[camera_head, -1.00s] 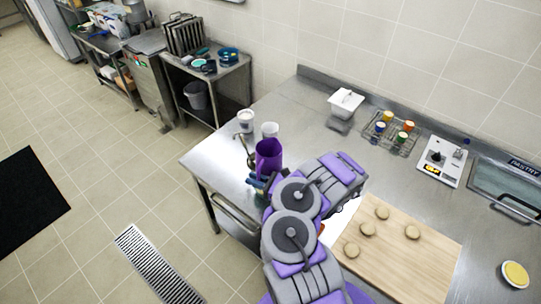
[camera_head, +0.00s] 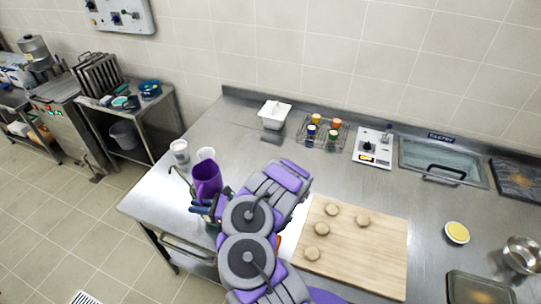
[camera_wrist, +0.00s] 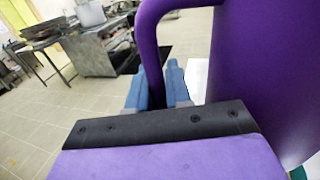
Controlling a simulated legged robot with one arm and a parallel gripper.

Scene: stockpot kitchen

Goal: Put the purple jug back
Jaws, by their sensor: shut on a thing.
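The purple jug (camera_head: 206,178) is at the left end of the steel counter in the head view, upright or nearly so. It fills the right of the wrist view (camera_wrist: 265,75), with its handle (camera_wrist: 150,45) running down between my fingers. My gripper (camera_wrist: 158,88) is shut on the jug's handle, its blue fingertips on either side of it. In the head view my arm hides the counter just right of the jug. I cannot tell whether the jug's base touches the counter.
White containers (camera_head: 180,151) stand just behind the jug. A wooden board (camera_head: 355,250) with several round dough pieces lies to the right. A white tub (camera_head: 274,114), a rack of small jars (camera_head: 323,131) and a scale (camera_head: 373,147) stand along the back. The counter's middle is bare.

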